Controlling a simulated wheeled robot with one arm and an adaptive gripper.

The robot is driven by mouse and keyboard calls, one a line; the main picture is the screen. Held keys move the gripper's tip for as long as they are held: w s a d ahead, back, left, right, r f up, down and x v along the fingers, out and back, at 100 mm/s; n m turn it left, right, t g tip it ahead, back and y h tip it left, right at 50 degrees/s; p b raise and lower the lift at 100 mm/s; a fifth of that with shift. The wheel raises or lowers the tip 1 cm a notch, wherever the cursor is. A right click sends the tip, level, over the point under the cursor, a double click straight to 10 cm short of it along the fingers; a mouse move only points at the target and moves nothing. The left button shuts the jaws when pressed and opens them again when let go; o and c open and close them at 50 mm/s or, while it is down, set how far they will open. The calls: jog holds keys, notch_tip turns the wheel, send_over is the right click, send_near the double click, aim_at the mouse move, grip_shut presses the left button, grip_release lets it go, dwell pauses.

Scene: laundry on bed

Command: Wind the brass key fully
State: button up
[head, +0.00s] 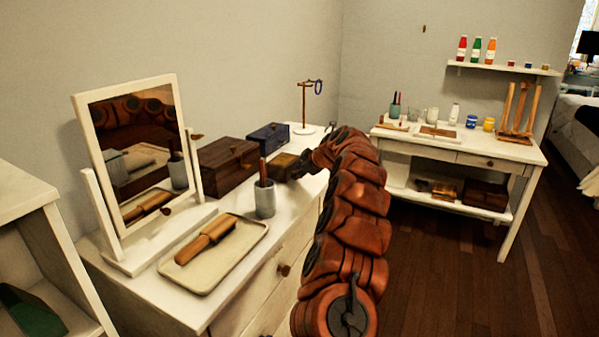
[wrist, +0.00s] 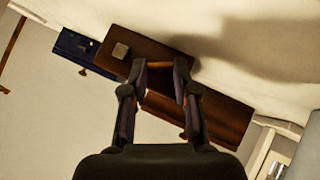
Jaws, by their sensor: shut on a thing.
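A small brown wooden box (head: 283,164), likely the one with the key, sits on the white dresser top. In the wrist view the small brown box (wrist: 147,52) has a pale square plate on top. My gripper (head: 299,170) is at the right side of this box. In the wrist view my gripper (wrist: 159,70) has its fingers spaced apart, with a thin orange-brass piece, apparently the brass key (wrist: 158,64), between the tips against the box. Most of the key is hidden by the fingers, so its turn angle cannot be told.
A larger dark wooden box (head: 229,163) and a blue box (head: 268,137) stand close by. A grey cup (head: 265,201), a tray (head: 214,281) with a brush, a tilting mirror (head: 115,98) and a small stand (head: 304,107) share the dresser. A white worktable (head: 520,150) stands at right.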

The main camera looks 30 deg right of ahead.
grip_shut()
jog(key=shift+d+m+g+y+p, duration=0.15)
jog(key=shift+m+g+y+p, duration=0.15)
jog(key=shift+g+y, duration=0.15)
jog(key=shift+d+r+p, duration=0.1)
jog(key=shift+p, duration=0.2)
jog(key=shift+w+r+m+g+y+p, duration=0.1)
jog(key=shift+m+g+y+p, duration=0.2)
jog(key=shift+p, duration=0.35)
jog(key=shift+d+y+p, duration=0.1)
jog(key=shift+y+p, duration=0.15)
jog(key=shift+p, duration=0.75)
jog(key=shift+m+g+y+p, duration=0.25)
jog(key=shift+m+y+p, duration=0.05)
jog(key=shift+p, duration=0.7)
jog(key=y+p, duration=0.1)
jog(key=p, duration=0.6)
jog(key=shift+w+d+r+m+g+p, duration=0.1)
jog(key=shift+m+g+p, duration=0.2)
jog(key=shift+g+p, duration=0.1)
jog(key=shift+w+f+p, duration=0.1)
jog(key=shift+f+p, duration=0.1)
jog(key=shift+p, duration=1.2)
